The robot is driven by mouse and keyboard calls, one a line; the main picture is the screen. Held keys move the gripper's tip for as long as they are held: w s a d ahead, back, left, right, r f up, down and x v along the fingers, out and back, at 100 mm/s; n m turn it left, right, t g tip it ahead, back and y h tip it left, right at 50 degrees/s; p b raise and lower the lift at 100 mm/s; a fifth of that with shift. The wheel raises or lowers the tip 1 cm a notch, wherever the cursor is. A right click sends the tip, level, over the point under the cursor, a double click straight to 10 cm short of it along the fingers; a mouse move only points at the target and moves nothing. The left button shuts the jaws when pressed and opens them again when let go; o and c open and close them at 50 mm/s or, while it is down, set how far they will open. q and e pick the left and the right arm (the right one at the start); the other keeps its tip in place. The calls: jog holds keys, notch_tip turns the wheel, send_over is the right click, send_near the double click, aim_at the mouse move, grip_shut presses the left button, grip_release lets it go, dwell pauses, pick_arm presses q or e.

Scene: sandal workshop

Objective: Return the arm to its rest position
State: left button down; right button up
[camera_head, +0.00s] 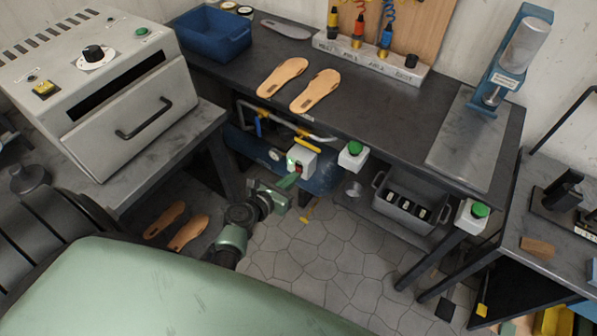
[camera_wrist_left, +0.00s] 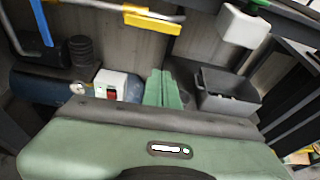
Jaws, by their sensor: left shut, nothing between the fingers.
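My left arm reaches forward from my green body at the bottom of the head view. Its green gripper (camera_head: 289,181) hangs in front of the workbench, below the bench top, close to a white switch box (camera_head: 301,161) on a blue tank. I cannot tell whether it touches the box. In the left wrist view the two green fingers (camera_wrist_left: 163,88) are together with nothing between them. The switch box (camera_wrist_left: 118,84) shows to their left and a grey crate (camera_wrist_left: 228,98) to their right. My right gripper is in neither view.
Two tan sandal soles (camera_head: 299,86) lie on the dark workbench (camera_head: 375,105). A grey crate (camera_head: 400,208) sits under it. A white box with a green button (camera_head: 353,155) is on its front edge. A grey oven (camera_head: 115,95) stands left. Stone floor (camera_head: 320,255) is open below.

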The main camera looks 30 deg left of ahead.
pick_arm(q)
jog(key=shift+s, duration=0.15)
dwell(0.4)
jog(key=s+d+f+m+g, duration=0.4)
jog(key=s+f+m, duration=0.5)
jog(key=f, duration=0.3)
jog(key=s+d+f+m+g, duration=0.4)
jog(key=s+f+m, duration=0.55)
jog(key=f, duration=0.35)
jog(key=s+a+f+m+g, duration=0.1)
jog(key=s+f+m, duration=0.2)
jog(key=s+m, duration=0.3)
jog(key=s+a+f+m+g+y, duration=0.1)
jog(key=s+f+m+g, duration=0.1)
jog(key=s+m, duration=0.5)
jog(key=s+a+f+m+g, duration=0.1)
jog(key=s+f+m, duration=0.3)
jog(key=s, duration=0.7)
jog(key=shift+s+f+m+g, duration=0.2)
jog(key=shift+f+m+g, duration=0.3)
jog(key=shift+m, duration=0.75)
